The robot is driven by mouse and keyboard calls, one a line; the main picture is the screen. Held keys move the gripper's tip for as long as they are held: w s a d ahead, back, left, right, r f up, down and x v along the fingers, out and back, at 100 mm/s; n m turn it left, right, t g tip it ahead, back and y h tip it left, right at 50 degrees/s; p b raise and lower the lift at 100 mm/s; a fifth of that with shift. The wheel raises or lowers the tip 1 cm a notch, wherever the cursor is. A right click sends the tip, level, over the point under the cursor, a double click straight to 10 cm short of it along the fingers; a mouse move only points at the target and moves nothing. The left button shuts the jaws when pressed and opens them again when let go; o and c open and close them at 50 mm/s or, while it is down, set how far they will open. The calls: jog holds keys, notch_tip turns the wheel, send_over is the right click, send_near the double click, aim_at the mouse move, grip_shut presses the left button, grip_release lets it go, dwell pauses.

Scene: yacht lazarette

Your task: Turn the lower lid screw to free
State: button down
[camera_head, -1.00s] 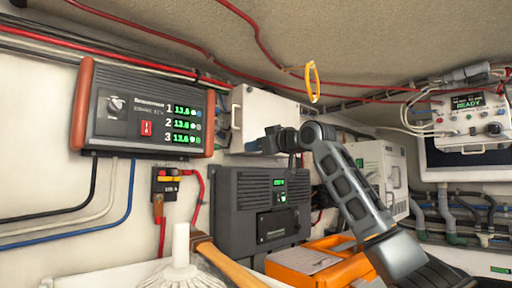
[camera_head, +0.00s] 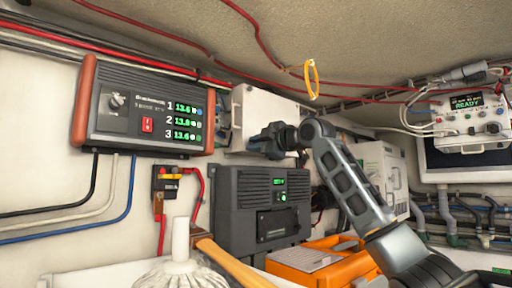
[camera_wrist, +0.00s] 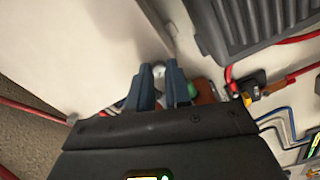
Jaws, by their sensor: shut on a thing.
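A white box with a flat lid (camera_head: 262,105) is fixed to the wall; the lid also fills the upper left of the wrist view (camera_wrist: 75,50). My gripper (camera_head: 256,146) is at the lower edge of this lid. In the wrist view the two blue-grey fingers of my gripper (camera_wrist: 161,72) are closed about a small round silver screw head (camera_wrist: 158,70) near the lid's edge. The head shows between the fingertips; the rest of the screw is hidden. In the head view the gripper covers the screw.
A dark grey unit (camera_head: 235,212) is mounted just below the gripper. A charger panel with orange ends (camera_head: 130,115) is to the left. A yellow ring (camera_head: 312,80) hangs from red cable above. An orange case (camera_head: 315,262) stands below right.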

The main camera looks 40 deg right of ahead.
jog(key=shift+f+n+b, duration=0.1)
jog(key=shift+n+b, duration=0.2)
jog(key=shift+n, duration=3.4)
jog(key=c, duration=1.1)
grip_release()
jog(key=shift+o, duration=0.2)
jog(key=s+b, duration=0.2)
jog(key=s, duration=0.5)
jog(key=shift+s, duration=0.4)
